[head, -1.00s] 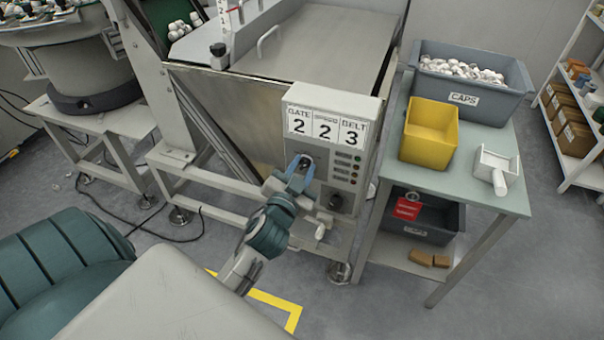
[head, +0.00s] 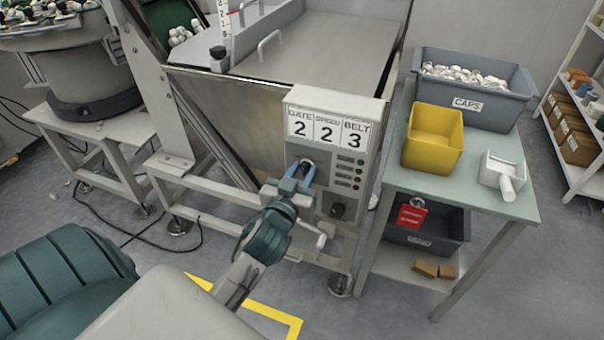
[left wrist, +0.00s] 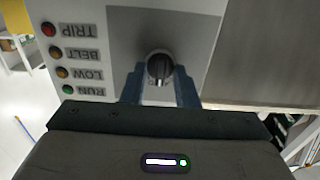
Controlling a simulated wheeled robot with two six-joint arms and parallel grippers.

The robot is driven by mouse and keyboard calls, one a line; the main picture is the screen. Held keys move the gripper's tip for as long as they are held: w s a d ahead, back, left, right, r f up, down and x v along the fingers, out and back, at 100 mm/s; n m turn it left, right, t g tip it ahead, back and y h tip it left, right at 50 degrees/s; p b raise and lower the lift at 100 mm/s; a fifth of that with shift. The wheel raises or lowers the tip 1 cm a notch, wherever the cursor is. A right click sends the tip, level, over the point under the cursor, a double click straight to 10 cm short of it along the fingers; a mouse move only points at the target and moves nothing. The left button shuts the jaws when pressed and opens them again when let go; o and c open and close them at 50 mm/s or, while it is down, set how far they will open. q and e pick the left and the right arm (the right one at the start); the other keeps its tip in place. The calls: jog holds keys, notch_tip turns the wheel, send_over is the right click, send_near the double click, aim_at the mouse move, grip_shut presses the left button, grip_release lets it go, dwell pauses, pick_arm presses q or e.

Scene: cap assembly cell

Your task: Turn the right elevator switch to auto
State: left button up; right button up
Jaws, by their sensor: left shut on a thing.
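The control box (head: 325,205) on the front of the machine frame bears a plate reading GATE 2, SPEED 2, BELT 3. A round black switch knob (head: 306,165) sits at its upper left, partly hidden by my fingers. In the left wrist view the fingers (left wrist: 160,88) flank the knob. No AUTO lettering is readable. My right gripper is not in view.
A second black knob (head: 337,210) sits lower on the box, beside a column of small lamps (head: 357,171). A bench to the right holds a yellow bin (head: 433,139), a grey caps bin (head: 474,90) and a white scoop (head: 503,178).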

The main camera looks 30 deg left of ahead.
pick_arm(q)
jog(key=o, duration=1)
jog(key=shift+s+d+f, duration=0.1)
jog(key=shift+s, duration=0.3)
jog(key=b+v, duration=0.1)
jog(key=v, duration=0.9)
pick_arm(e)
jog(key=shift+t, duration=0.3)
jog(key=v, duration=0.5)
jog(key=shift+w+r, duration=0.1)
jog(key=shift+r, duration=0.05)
